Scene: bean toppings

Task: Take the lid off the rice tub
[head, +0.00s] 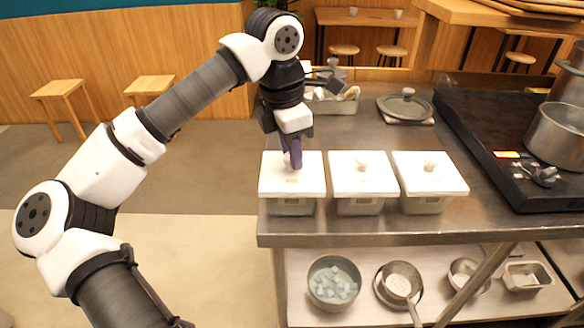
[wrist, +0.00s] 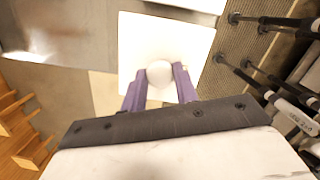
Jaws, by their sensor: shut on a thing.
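Three steel tubs with white square lids stand in a row along the counter's front edge. My gripper (head: 294,163) reaches down over the leftmost tub (head: 292,207), and its purple fingers are shut on the knob of that tub's white lid (head: 270,180). In the wrist view the round pale knob (wrist: 160,72) sits between the two fingers, with the square lid (wrist: 150,35) beyond it. The lid lies level over the tub; I cannot tell whether there is a small gap under it. The tub's contents are hidden.
The middle tub's lid (head: 362,180) and right tub's lid (head: 430,178) are close on the right. Behind are a pan with a round lid (head: 405,107) and a steel container (head: 335,104). A black stove (head: 490,130) is at right. Bowls stand on the lower shelf (head: 440,308).

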